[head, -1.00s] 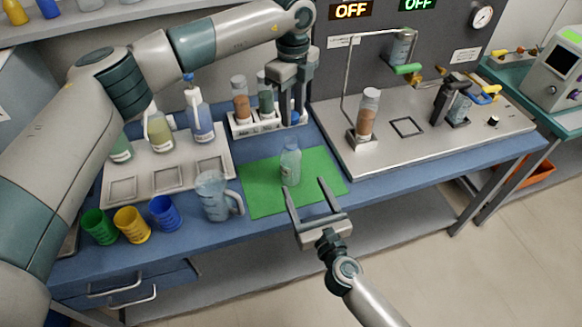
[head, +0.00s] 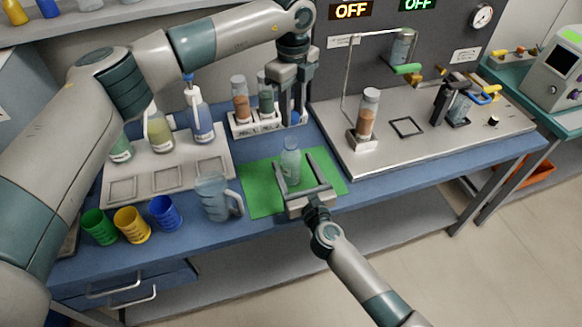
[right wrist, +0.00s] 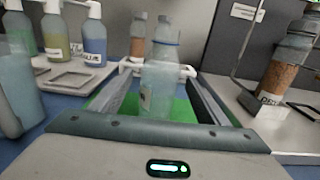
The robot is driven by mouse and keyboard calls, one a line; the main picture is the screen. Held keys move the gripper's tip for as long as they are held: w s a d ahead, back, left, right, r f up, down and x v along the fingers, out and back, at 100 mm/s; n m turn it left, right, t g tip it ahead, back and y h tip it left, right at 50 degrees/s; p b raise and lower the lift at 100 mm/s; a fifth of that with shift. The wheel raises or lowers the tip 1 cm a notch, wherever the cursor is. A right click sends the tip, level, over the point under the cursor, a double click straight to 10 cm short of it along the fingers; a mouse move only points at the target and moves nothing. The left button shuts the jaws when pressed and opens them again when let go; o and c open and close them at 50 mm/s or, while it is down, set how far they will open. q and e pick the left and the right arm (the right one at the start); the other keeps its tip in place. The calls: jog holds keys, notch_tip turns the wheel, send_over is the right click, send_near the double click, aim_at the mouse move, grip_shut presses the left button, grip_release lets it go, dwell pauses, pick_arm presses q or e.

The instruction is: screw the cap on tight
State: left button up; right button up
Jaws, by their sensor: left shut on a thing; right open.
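A clear, pale-blue bottle (head: 290,166) stands upright on the green mat (head: 258,190). In the right wrist view the bottle (right wrist: 160,85) has a blue ring at its neck; I cannot make out a cap on it. My right gripper (head: 293,172) is open, with its two fingers on either side of the bottle, apparently not closed on it. My left gripper (head: 289,118) points down at the right end of the white rack (head: 243,131). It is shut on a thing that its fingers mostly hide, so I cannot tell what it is.
A measuring jug (head: 214,197) stands left of the mat, beside green, yellow and blue cups (head: 132,224). A tray (head: 122,190) with squeeze bottles is behind them. On the right, a steel platform (head: 400,150) carries a brown-filled bottle (head: 367,115).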

jog(key=shift+x, duration=1.5)
jog(key=shift+c, duration=0.6)
jog(key=c, duration=1.5)
pick_arm(q)
send_over(292, 145)
jog(key=shift+f, duration=2.45)
pick_arm(e)
jog(key=shift+s, duration=0.1)
